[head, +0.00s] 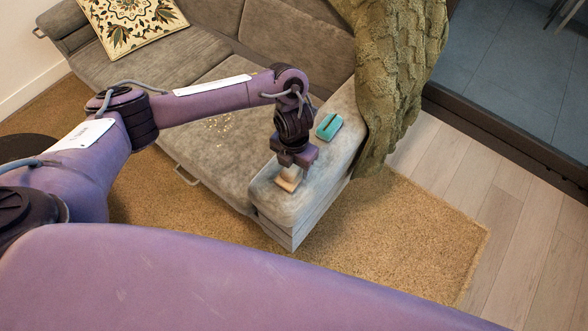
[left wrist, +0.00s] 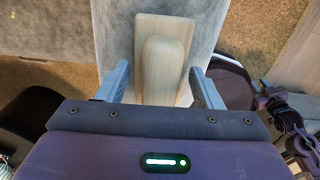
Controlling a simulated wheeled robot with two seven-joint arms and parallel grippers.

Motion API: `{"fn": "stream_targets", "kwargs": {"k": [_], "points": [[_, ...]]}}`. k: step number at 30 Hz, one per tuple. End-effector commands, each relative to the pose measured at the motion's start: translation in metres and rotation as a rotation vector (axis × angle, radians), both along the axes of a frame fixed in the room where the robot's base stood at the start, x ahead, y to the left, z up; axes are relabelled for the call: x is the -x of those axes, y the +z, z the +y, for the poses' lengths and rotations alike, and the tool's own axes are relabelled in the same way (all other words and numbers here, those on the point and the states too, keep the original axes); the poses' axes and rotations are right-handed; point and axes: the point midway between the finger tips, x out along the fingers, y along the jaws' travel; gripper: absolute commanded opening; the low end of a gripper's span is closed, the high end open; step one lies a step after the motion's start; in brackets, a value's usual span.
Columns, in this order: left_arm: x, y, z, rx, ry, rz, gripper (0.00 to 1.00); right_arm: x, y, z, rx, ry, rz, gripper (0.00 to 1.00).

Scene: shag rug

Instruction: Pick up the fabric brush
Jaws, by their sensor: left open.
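The fabric brush, a pale wooden block with a rounded raised handle, lies on the grey sofa arm (head: 262,192). In the head view the brush (head: 287,184) shows just below my left gripper (head: 291,171), partly hidden by it. In the left wrist view the brush (left wrist: 164,52) points away from me, its handle reaching back between the two fingers of my left gripper (left wrist: 160,82). The fingers are open, one on each side of the handle, with a gap visible on both sides. My right gripper is not in view.
A teal object (head: 328,126) with a dark slot lies farther back on the sofa arm. A green knitted throw (head: 396,75) hangs over the sofa beside it. A patterned cushion (head: 126,20) rests on the sofa at the far left. The rug (head: 415,235) in front is clear.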

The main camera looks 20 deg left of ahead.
Motion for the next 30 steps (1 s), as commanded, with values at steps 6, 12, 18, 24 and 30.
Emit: {"fn": "stream_targets", "kwargs": {"k": [6, 12, 18, 24, 30], "points": [[0.0, -0.001, 0.0, 0.0, -0.001, -0.001, 0.59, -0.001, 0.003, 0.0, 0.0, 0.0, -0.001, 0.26], [0.0, 0.0, 0.0, 0.001, 0.0, 0.0, 0.33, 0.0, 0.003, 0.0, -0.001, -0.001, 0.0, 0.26], [0.0, 0.0, 0.0, 0.001, 0.0, -0.001, 0.1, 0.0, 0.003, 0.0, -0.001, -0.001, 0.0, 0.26], [0.0, 0.0, 0.0, 0.001, 0.0, -0.001, 0.1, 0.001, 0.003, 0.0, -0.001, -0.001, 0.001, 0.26], [-0.001, 0.012, 0.0, 0.001, -0.001, -0.001, 0.1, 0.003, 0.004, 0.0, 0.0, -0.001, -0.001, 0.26]]}}
